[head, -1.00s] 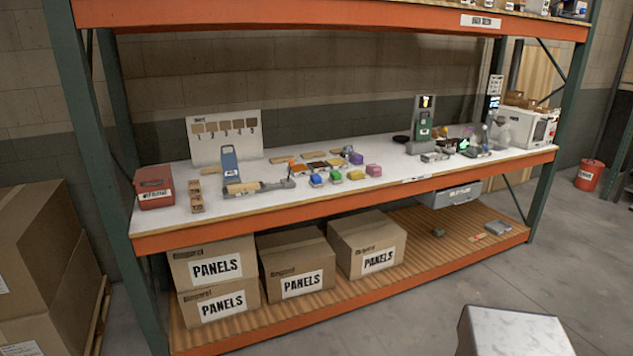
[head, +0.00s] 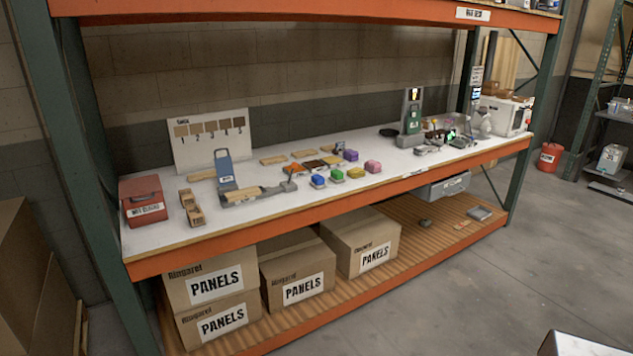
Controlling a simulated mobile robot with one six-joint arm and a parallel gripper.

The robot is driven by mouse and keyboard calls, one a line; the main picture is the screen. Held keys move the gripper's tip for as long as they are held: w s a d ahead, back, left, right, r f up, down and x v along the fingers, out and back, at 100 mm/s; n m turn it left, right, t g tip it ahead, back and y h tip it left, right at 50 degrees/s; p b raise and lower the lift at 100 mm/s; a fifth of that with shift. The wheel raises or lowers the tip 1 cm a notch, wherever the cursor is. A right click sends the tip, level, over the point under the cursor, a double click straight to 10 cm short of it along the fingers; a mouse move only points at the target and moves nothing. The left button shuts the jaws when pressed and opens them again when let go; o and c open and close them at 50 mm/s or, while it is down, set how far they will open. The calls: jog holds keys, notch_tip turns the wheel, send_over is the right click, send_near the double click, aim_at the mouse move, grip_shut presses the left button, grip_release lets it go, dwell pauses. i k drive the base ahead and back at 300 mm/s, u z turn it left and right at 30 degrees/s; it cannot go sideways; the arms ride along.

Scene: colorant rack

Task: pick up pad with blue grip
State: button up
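A pad with a blue grip (head: 318,181) sits on the white shelf top (head: 330,205), near its front edge. Pads with green (head: 337,175), yellow (head: 356,172) and pink (head: 373,166) grips stand in a row to its right. A purple grip (head: 350,155) and an orange one (head: 293,169) are behind the row. My gripper is not in view, so its state does not show.
A blue-and-grey device (head: 224,168) with a wood piece, a red box (head: 143,200) and a sample board (head: 210,138) stand to the left. An orange beam (head: 330,215) edges the shelf. Cartons (head: 297,275) sit below.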

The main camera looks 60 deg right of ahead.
aim_at(318, 182)
jog(key=z, duration=0.6)
jog(key=i, duration=0.95)
jog(key=z, duration=0.4)
